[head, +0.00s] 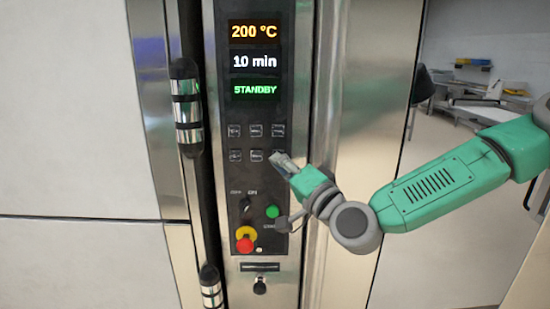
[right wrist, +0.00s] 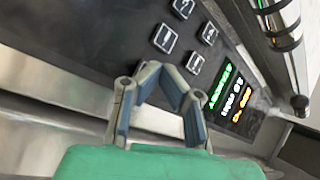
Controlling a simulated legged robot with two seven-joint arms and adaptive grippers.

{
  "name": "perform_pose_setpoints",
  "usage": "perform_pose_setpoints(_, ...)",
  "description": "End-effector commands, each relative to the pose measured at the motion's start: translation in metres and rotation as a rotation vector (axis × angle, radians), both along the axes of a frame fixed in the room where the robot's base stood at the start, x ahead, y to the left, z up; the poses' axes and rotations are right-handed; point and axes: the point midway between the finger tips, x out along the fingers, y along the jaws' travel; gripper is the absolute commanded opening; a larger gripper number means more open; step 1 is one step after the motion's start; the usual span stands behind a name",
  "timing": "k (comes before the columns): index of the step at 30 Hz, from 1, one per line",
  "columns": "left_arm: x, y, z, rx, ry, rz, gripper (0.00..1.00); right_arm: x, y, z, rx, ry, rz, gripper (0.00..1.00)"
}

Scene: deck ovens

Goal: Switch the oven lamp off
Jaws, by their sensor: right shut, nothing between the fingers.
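The oven's dark control panel (head: 262,112) stands upright in the middle of the head view. It has two rows of small square buttons, including an upper middle button (head: 256,131) and a lower middle button (head: 257,155). Their icons are too small to tell which is the lamp's. My right gripper (head: 280,158) is shut and empty, with its tips over the lower right button, which is largely hidden. In the right wrist view the gripper (right wrist: 158,69) points at the panel, with a button (right wrist: 165,38) just beyond its tips. Contact cannot be told. My left gripper is not in view.
Displays (head: 254,60) above read 200 °C, 10 min and STANDBY. Below are a rotary switch (head: 245,205), a green button (head: 272,211) and a red stop knob (head: 245,245). A black and chrome door handle (head: 187,108) is left of the panel.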

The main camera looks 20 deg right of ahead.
Motion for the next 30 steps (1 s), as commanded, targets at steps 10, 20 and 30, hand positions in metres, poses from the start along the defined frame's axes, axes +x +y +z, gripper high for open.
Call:
perform_pose_setpoints(10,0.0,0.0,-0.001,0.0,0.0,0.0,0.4,-0.035,0.014,0.0,-0.002,0.002,0.006,0.0)
perform_pose_setpoints(20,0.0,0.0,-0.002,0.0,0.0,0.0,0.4,-0.051,0.019,0.0,-0.004,0.002,0.005,0.0)
perform_pose_setpoints(30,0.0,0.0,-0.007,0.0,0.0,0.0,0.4,-0.055,0.027,-0.028,-0.042,0.051,0.029,0.0)
